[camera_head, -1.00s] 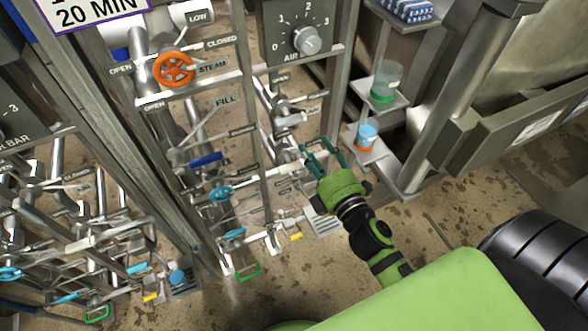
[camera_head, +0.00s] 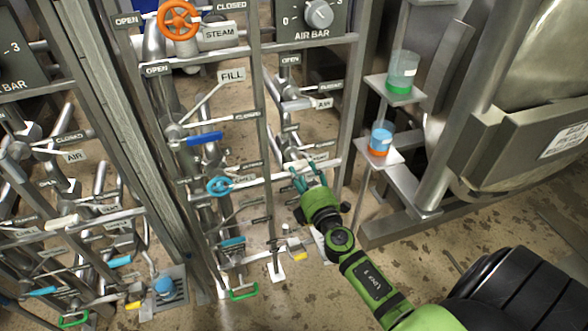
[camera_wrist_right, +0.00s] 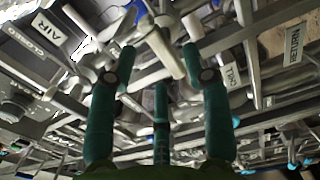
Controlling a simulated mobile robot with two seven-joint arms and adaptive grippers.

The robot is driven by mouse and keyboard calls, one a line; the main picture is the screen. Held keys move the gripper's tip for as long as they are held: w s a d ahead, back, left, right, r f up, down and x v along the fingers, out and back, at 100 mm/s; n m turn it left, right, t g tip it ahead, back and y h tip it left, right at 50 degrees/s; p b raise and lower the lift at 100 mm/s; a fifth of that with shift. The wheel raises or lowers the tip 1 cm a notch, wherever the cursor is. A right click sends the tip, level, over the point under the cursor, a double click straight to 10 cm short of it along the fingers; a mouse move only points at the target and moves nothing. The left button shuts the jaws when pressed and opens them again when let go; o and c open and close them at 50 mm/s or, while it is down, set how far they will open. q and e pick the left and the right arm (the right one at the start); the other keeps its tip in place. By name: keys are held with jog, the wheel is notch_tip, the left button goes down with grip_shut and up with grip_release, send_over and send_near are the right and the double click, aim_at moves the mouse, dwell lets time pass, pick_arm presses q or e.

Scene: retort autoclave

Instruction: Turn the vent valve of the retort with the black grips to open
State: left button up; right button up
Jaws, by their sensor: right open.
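My right gripper (camera_head: 307,179) is open at the lower right of the right-hand pipe rack, by a small pale lever handle (camera_head: 299,166). In the right wrist view my green fingers (camera_wrist_right: 157,62) are spread, and a cream cylindrical handle (camera_wrist_right: 160,54) appears between and just beyond their tips. I cannot tell whether they touch it. The handle's own label is not readable, so I cannot confirm that it is the vent valve. I cannot make out black grips on a retort. My left gripper is not in view.
Upright rack posts (camera_head: 349,95) and crossing pipes crowd the gripper. An orange steam wheel (camera_head: 179,20) and blue fill lever (camera_head: 205,139) are to the left. Beakers with green (camera_head: 402,72) and blue-orange (camera_head: 380,138) contents stand on small shelves to the right.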

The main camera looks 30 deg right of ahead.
aim_at(299, 167)
jog(key=x, duration=0.4)
jog(key=shift+w, duration=0.35)
grip_shut()
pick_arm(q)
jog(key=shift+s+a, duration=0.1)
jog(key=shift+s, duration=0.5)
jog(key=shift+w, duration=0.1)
pick_arm(e)
jog(key=shift+n, duration=0.5)
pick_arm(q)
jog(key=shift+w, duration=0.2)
pick_arm(e)
jog(key=shift+a+n, duration=0.1)
jog(key=shift+n, duration=2.3)
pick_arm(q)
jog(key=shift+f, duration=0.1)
